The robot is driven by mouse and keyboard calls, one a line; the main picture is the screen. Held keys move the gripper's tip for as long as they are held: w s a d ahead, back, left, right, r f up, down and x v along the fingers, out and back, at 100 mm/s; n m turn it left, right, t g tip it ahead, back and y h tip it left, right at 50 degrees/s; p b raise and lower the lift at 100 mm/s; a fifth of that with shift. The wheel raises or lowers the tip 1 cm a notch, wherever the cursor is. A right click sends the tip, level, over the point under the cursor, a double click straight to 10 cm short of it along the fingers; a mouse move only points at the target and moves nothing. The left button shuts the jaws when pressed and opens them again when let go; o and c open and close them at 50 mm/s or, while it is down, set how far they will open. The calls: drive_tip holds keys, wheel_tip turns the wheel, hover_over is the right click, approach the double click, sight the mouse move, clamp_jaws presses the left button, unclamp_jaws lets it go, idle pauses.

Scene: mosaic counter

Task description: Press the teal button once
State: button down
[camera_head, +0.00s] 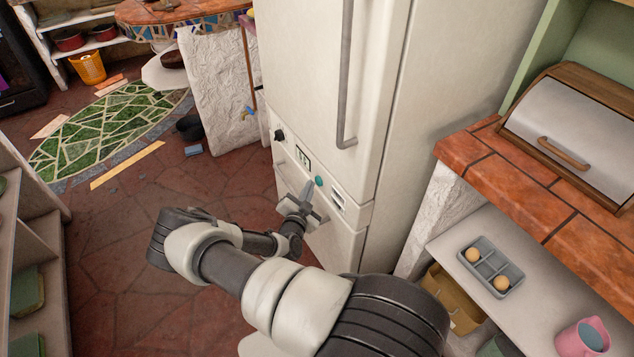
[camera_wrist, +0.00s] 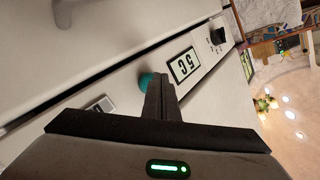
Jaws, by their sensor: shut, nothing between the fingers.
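The teal button (camera_head: 319,181) is on the front panel of a tall white fridge (camera_head: 330,60), just right of a small display (camera_head: 303,158). My gripper (camera_head: 307,190) is shut and empty, its fingertips close to the button, just below and left of it in the head view. In the wrist view the teal button (camera_wrist: 148,82) shows partly behind the closed fingertips (camera_wrist: 158,80). The display (camera_wrist: 184,66) shows dark digits beside it. I cannot tell whether the fingertips touch the button.
A black knob (camera_head: 279,135) sits left of the display, and a long grey handle (camera_head: 345,80) is above the panel. At the right are a counter with a bread box (camera_head: 570,130) and a shelf with a grey tray (camera_head: 484,281) and pink cup (camera_head: 582,338). The floor at the left is mostly clear.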

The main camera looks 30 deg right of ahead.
drive_tip(key=shift+d, duration=0.5)
idle(0.8)
drive_tip(key=shift+a, duration=0.9)
drive_tip(key=shift+s+a+b, duration=0.1)
drive_tip(key=shift+a+b, duration=0.6)
drive_tip(key=shift+a, duration=1.8)
